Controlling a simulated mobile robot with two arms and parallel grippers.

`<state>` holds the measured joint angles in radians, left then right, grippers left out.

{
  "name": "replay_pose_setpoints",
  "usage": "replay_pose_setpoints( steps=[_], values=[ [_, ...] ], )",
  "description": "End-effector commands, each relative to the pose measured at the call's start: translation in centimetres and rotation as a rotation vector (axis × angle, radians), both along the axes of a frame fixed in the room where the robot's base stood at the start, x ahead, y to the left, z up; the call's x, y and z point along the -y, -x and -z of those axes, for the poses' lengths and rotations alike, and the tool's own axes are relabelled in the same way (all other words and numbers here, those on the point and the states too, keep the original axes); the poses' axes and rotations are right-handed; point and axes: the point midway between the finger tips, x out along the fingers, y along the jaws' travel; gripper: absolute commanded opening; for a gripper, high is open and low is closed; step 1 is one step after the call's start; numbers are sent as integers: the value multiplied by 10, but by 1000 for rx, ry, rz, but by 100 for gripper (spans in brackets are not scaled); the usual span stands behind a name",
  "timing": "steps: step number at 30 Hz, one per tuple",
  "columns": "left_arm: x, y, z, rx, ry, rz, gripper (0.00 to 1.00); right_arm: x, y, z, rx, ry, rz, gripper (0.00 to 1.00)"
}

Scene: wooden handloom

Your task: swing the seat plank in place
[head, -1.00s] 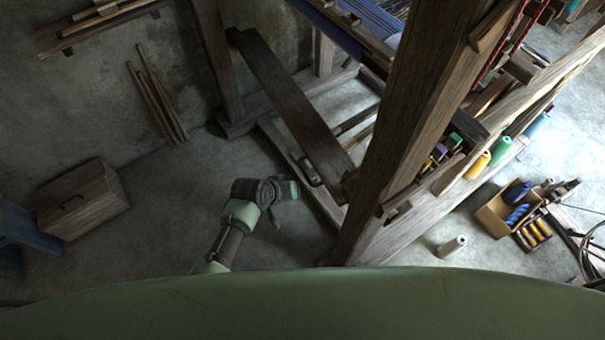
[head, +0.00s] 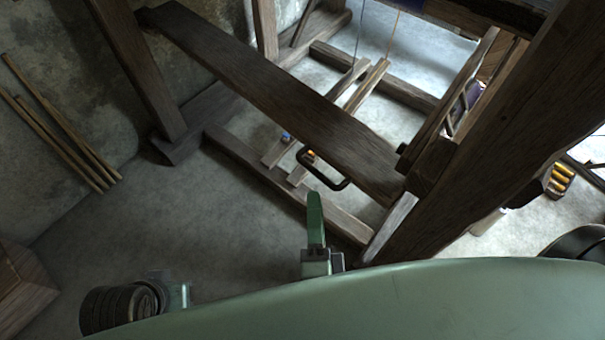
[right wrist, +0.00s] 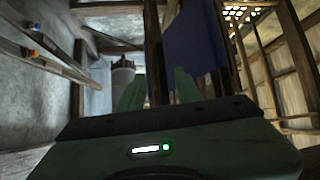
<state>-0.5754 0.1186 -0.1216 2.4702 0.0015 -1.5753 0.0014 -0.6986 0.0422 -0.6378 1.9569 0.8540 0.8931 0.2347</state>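The seat plank (head: 265,85) is a long dark board running from the far left post to the front right post of the loom in the head view. A black loop handle (head: 323,174) shows below its near edge. The plank's right end lies close to the front post's bracket; I cannot tell whether it rests on it. My right gripper (head: 316,212) is below the handle in the picture, apart from it. In the right wrist view its two green fingers (right wrist: 158,92) stand apart with nothing held between them. My left gripper is not seen.
The front loom post (head: 480,150) rises at the right. Floor beams (head: 285,185) and treadles (head: 350,85) lie beneath the plank. Sticks (head: 60,140) lean on the left wall, and a wooden chest (head: 20,285) is at the lower left. The floor between is clear. Blue cloth (right wrist: 185,45) hangs in the wrist view.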

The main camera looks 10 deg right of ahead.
Motion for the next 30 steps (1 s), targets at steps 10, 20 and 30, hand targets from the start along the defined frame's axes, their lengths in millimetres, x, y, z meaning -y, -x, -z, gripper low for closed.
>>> replay_pose_setpoints(
  steps=[10,20,30],
  values=[
    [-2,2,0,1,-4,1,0,11,-40,-8,9,-16,11,34],
    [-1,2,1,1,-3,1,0,19,-73,-12,7,-14,9,34],
    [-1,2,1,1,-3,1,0,19,-75,-12,5,-12,8,15]
  ],
)
